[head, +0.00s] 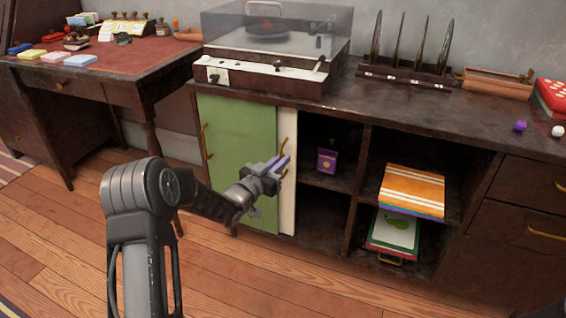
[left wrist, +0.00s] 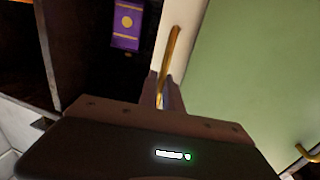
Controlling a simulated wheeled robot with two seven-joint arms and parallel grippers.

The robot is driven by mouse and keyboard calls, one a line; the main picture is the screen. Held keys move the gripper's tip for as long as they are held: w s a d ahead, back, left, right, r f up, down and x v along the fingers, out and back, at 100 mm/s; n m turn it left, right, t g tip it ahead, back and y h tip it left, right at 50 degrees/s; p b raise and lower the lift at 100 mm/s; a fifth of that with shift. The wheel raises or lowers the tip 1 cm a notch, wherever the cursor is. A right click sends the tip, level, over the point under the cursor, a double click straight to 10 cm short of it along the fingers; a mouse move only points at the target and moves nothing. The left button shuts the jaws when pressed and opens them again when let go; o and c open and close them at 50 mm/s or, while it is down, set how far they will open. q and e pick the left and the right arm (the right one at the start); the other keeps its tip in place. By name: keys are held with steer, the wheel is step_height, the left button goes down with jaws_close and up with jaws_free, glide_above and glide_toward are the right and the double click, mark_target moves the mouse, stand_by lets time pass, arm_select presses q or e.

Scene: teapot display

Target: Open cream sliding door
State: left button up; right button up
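The cream sliding door (head: 288,200) shows as a narrow upright strip at the right edge of the green door (head: 240,140), which covers the rest of it. It also shows in the left wrist view (left wrist: 150,38). Its upright brass handle (left wrist: 171,55) is near the strip's upper half. My left gripper (head: 284,160) is at this handle, its fingers (left wrist: 165,85) on either side of the handle's lower part. The fingers look apart, with a small gap around the bar; firm contact cannot be made out. My right gripper is not in view.
The green door has its own brass handle (head: 207,140). Right of the cream strip are open shelves with a purple box (head: 327,161) and books (head: 412,190). A record player (head: 270,75) stands on top. A desk (head: 120,75) is at the left.

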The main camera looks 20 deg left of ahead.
arm_select(q)
steer(key=o, duration=0.5)
steer(key=shift+c, duration=0.2)
steer(key=s+a+p, duration=0.1)
steer(key=s+p, duration=0.1)
steer(key=s, duration=0.5)
steer(key=shift+s+a, duration=0.2)
steer(key=shift+s, duration=0.1)
